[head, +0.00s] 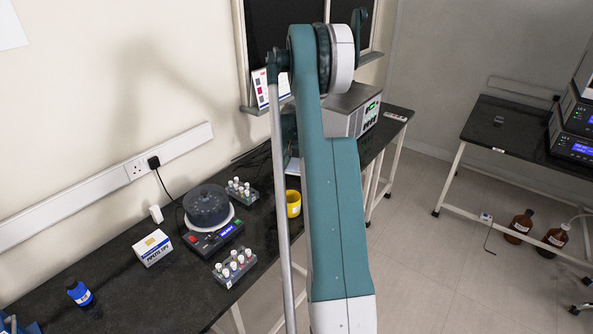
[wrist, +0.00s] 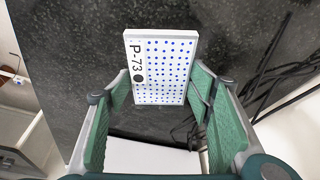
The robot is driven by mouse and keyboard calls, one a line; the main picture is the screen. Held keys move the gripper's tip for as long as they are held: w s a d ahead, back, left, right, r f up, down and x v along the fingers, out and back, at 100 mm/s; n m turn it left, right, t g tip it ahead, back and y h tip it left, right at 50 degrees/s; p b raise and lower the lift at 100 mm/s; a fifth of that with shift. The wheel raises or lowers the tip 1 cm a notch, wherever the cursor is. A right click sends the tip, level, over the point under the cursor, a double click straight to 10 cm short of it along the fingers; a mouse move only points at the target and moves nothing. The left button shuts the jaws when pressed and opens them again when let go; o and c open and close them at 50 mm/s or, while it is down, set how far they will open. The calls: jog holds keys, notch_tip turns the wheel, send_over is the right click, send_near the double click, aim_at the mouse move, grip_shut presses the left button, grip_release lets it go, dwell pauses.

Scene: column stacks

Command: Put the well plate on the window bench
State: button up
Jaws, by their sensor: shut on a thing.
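The well plate (wrist: 162,68) is a white block with rows of blue dots and the label P-73, seen in the wrist view. My gripper (wrist: 165,88) has its green-padded fingers on either side of the plate and is shut on it. Behind the plate is a dark speckled surface (wrist: 75,50); I cannot tell the gap between them. In the head view my arm hides the gripper and the plate. The window bench (head: 120,285) is the long black-topped bench along the wall, below the window.
On the bench stand a round dark device (head: 207,205), two vial racks (head: 235,268), a pipette tip box (head: 152,248), a blue bottle (head: 80,292), a yellow cup (head: 293,203) and a grey instrument (head: 350,110). Black cables (wrist: 285,85) lie right of the plate. Another bench (head: 500,125) stands right.

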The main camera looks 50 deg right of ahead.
jog(key=shift+f, duration=0.1)
jog(key=shift+f+b, duration=0.3)
jog(key=shift+f, duration=1.45)
jog(key=shift+f, duration=0.15)
jog(key=o, duration=0.9)
jog(key=shift+p+v, duration=0.8)
jog(key=shift+v, duration=5.35)
